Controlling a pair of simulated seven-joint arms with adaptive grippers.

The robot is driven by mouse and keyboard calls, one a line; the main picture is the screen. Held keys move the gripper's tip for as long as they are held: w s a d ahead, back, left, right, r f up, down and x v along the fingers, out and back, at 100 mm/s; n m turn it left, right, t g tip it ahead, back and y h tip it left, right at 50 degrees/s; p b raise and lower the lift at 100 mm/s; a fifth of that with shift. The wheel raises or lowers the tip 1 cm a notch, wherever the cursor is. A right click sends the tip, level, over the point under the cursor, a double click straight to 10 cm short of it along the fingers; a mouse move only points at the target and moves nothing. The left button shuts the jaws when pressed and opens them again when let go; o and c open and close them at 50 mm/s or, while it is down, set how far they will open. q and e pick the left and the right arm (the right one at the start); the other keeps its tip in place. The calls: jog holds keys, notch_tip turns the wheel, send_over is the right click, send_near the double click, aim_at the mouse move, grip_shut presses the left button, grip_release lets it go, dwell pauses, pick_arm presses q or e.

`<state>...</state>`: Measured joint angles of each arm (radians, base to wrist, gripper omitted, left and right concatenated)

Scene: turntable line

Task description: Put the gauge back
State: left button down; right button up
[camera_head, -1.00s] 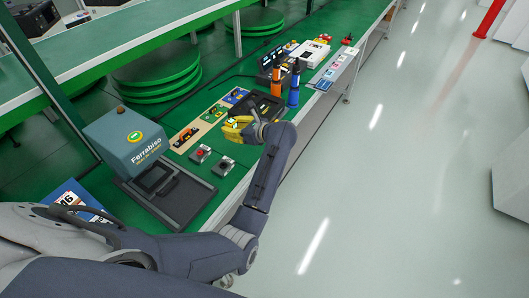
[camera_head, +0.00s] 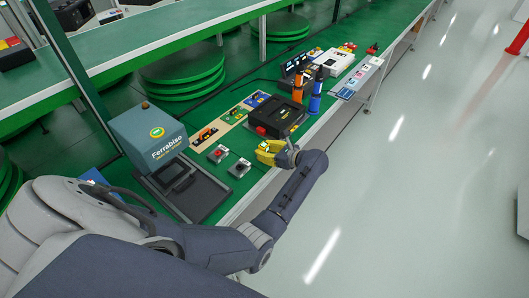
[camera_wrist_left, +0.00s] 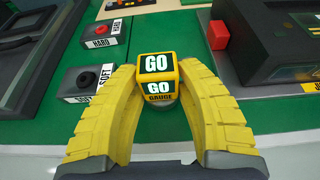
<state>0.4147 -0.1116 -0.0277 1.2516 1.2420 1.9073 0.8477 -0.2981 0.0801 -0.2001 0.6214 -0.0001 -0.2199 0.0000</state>
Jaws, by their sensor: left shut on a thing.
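The gauge (camera_wrist_left: 157,83) is a small yellow block with black faces marked GO and GAUGE. In the left wrist view it sits between the yellow fingers of my left gripper (camera_wrist_left: 160,92), which is shut on it. In the head view my left gripper (camera_head: 269,151) is near the front edge of the green bench, between the black case (camera_head: 283,115) and the small grey box with a black knob (camera_head: 239,168). The gauge is hard to tell from the yellow fingers there. My right gripper is out of view.
A grey box with a red button (camera_head: 217,154), marked HARD, stands left of the gripper. Behind is a board (camera_head: 205,145) bearing several parts. Orange (camera_head: 297,90) and blue (camera_head: 315,93) bottles stand beyond the case. A Ferrabiso machine (camera_head: 150,140) is at left.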

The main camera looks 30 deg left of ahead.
pick_arm(q)
jog(key=shift+f, duration=0.4)
jog(key=shift+f, duration=0.1)
jog(key=c, duration=0.9)
grip_release()
